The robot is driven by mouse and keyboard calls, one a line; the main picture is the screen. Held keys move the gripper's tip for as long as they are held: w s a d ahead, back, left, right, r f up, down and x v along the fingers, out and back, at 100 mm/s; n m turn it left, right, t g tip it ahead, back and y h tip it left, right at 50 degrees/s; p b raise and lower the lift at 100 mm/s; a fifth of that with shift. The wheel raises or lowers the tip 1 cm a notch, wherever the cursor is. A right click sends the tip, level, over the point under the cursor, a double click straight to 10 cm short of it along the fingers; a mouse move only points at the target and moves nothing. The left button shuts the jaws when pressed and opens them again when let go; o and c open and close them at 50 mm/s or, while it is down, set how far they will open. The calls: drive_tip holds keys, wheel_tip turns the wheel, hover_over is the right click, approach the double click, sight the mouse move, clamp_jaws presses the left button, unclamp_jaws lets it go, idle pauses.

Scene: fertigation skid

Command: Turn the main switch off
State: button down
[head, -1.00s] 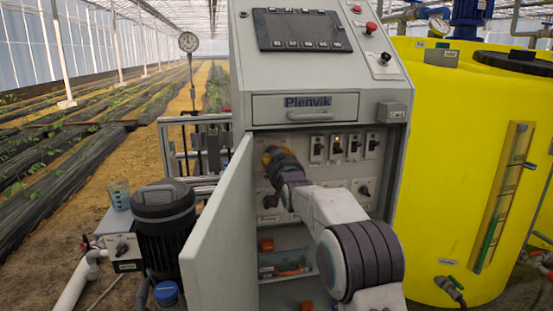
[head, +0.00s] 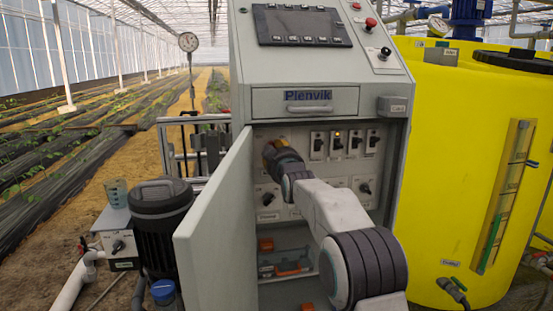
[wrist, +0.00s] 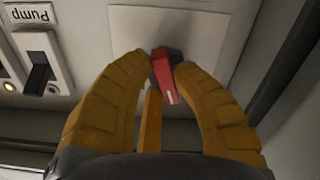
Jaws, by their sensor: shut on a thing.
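The main switch's red handle (wrist: 165,80), with a pale line on it, shows in the wrist view on a light plate (wrist: 205,25). It is tilted slightly in that picture. My gripper (wrist: 164,64) has its yellow fingers on both sides of the handle, closed on it at the tips. In the head view my gripper (head: 272,154) reaches into the open cabinet (head: 387,200) at the upper left of the switch panel. There it hides the main switch.
The cabinet door (head: 215,240) stands open at the left of my arm. Several small black switches (head: 337,143) sit right of my gripper, one under a lit amber lamp. A rotary switch (head: 268,198) is below. A yellow tank (head: 450,170) stands at the right.

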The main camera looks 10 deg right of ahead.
drive_tip(key=n, duration=0.4)
drive_tip(key=shift+r+n, duration=0.2)
drive_tip(key=shift+n, duration=0.2)
drive_tip(key=shift+a+n, duration=0.1)
drive_tip(key=shift+n, duration=0.2)
drive_tip(key=c, duration=1)
unclamp_jaws()
drive_tip(key=shift+s, duration=6)
